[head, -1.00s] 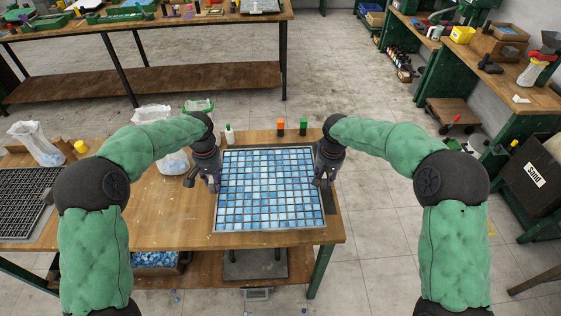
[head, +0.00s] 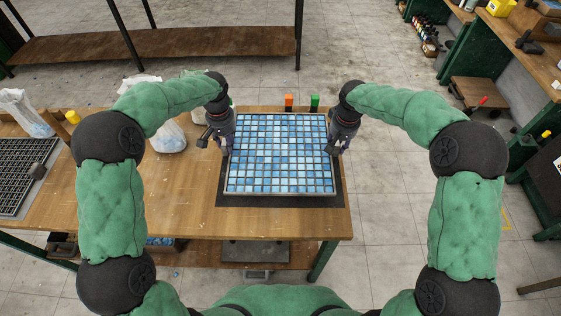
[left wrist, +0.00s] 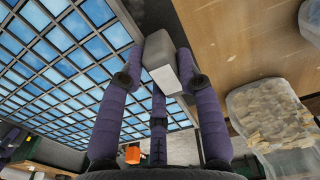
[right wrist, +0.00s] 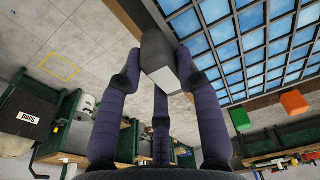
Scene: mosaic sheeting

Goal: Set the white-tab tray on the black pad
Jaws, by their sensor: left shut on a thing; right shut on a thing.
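The tray (head: 279,194) is a shallow grid full of blue tiles, level over the black pad (head: 280,201). The pad shows along its front edge and right side; I cannot tell whether tray and pad touch. My left gripper (head: 226,145) is shut on the left tab, a grey block with a white face (left wrist: 161,74), in the left wrist view. My right gripper (head: 335,147) is shut on the right tab, also grey with a white face (right wrist: 166,78), in the right wrist view. The fingers partly hide both tabs.
An orange block (head: 289,103) and a green block (head: 315,102) stand behind the tray. Plastic bags (head: 167,136) lie to the left on the wooden table (head: 180,195). A dark grid tray (head: 22,170) is at far left. The table's front strip is clear.

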